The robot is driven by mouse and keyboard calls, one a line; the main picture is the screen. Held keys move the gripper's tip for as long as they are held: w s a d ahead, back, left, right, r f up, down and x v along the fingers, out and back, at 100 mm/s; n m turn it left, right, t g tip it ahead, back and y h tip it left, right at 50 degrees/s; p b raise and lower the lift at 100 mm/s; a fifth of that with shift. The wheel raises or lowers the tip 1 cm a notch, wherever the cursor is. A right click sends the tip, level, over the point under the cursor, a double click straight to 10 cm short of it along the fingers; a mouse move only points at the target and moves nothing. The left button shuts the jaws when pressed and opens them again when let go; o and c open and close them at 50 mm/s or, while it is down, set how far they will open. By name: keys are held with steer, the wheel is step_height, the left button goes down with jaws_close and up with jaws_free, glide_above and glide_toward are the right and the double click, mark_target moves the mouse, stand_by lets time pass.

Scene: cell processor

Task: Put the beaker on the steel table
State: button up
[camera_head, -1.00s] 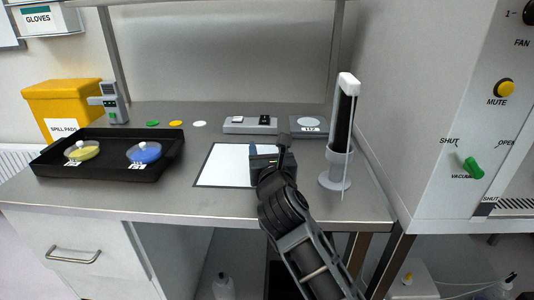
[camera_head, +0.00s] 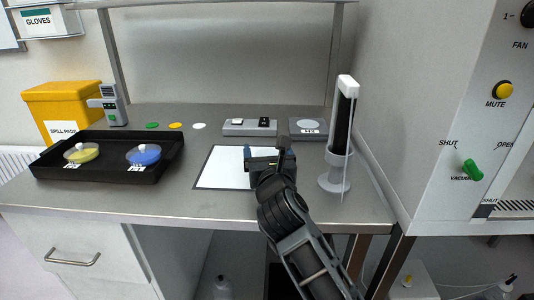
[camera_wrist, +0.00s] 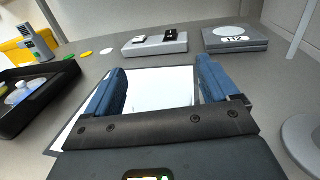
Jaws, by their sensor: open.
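My gripper (camera_head: 266,150) is over the white mat with a dark border (camera_head: 221,168) on the steel table (camera_head: 130,203). In the wrist view its two blue fingers (camera_wrist: 161,75) stand apart, with the mat (camera_wrist: 160,90) showing between them. The gripper is open. I cannot make out a beaker in either view; a clear one over the white mat could be hard to see, and my gripper hides part of the mat.
A black tray (camera_head: 105,173) with yellow and blue dishes is at the left. A column stand (camera_head: 338,165) rises close to the right of my gripper. A scale (camera_head: 307,126) and a switch box (camera_head: 249,128) stand behind. Bare steel lies between tray and mat.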

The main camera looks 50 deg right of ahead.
steer(key=b+v, duration=0.1)
steer(key=v, duration=1.1)
steer(key=shift+s+f+n, duration=0.15)
steer(key=shift+s+n, duration=0.15)
steer(key=shift+s, duration=0.1)
steer(key=s+a+f+m+y, duration=0.2)
steer(key=s+a+m+y, duration=0.2)
steer(key=s+m, duration=0.5)
steer(key=s+a+f+m+t+y, duration=0.1)
steer(key=s+a+f+m+y, duration=0.2)
steer(key=s+a+m, duration=0.3)
steer(key=s+a+f+m+y, duration=0.2)
steer(key=s+a+m+y, duration=0.3)
steer(key=s+m, duration=0.8)
steer(key=shift+s+f, duration=0.3)
steer(key=shift+s, duration=0.1)
steer(key=shift+a, duration=0.1)
steer(key=shift+c, duration=0.4)
